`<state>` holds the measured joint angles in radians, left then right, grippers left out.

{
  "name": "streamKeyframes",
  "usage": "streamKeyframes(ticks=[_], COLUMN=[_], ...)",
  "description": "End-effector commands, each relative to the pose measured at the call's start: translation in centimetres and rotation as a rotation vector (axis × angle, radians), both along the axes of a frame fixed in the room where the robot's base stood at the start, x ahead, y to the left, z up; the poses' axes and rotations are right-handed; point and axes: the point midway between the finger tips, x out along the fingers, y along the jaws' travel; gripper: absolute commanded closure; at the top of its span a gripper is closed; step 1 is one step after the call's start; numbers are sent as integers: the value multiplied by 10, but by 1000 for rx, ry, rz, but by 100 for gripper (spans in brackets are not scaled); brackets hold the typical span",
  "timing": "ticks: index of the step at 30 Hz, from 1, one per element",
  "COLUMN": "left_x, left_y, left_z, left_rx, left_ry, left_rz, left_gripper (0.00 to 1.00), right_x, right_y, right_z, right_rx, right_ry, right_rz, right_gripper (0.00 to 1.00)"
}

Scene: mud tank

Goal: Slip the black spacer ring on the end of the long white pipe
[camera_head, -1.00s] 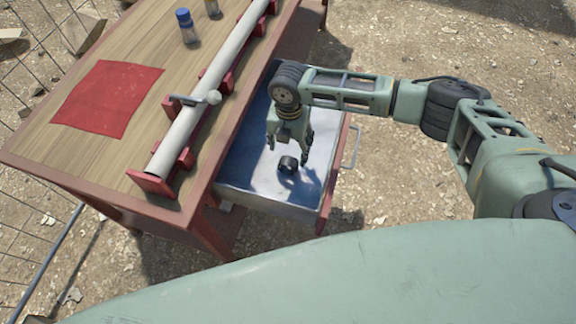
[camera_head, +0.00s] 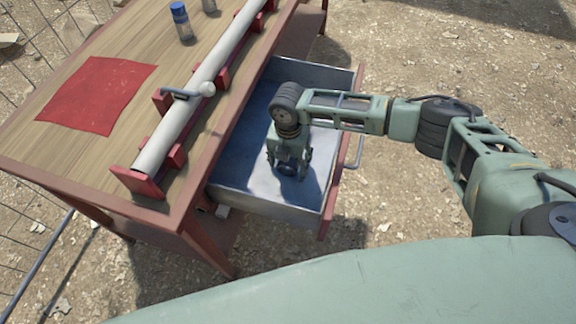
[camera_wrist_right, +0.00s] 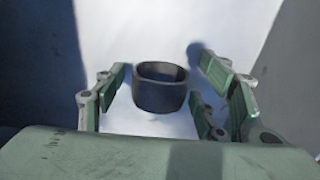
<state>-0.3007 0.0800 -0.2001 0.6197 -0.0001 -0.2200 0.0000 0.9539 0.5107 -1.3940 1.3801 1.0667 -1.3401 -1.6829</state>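The black spacer ring (camera_wrist_right: 160,97) lies on the floor of the open drawer (camera_head: 240,168). In the right wrist view it sits between the spread fingers of my right gripper (camera_wrist_right: 165,100), with gaps on both sides. In the head view my right gripper (camera_head: 287,170) reaches down into the drawer and hides most of the ring. The long white pipe (camera_head: 215,65) lies along the table in red supports, with its near end by the end support (camera_head: 138,184). My left gripper is not in view.
A red cloth (camera_head: 97,95) and a blue-capped bottle (camera_head: 181,20) are on the wooden table (camera_head: 60,150). The drawer walls stand close around my right gripper. A wire fence (camera_head: 25,210) runs at the left.

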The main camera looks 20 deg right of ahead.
Motion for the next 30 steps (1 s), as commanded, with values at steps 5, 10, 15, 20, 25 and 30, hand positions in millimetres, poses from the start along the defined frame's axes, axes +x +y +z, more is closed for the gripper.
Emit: streamKeyframes(ticks=[5,10,15,20,25,30], left_x=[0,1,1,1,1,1], left_y=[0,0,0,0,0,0], left_z=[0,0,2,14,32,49], left_rx=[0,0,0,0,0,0], left_ry=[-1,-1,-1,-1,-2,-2], left_rz=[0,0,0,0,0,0], left_gripper=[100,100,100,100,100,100], right_x=[0,0,0,0,0,-1], right_y=[0,0,0,0,0,0], right_z=[0,0,2,15,33,49], right_rx=[0,-1,0,0,0,0], right_ry=[0,1,0,0,1,1], right_rz=[0,0,0,0,0,0], right_gripper=[51,66,71,71,71,71])
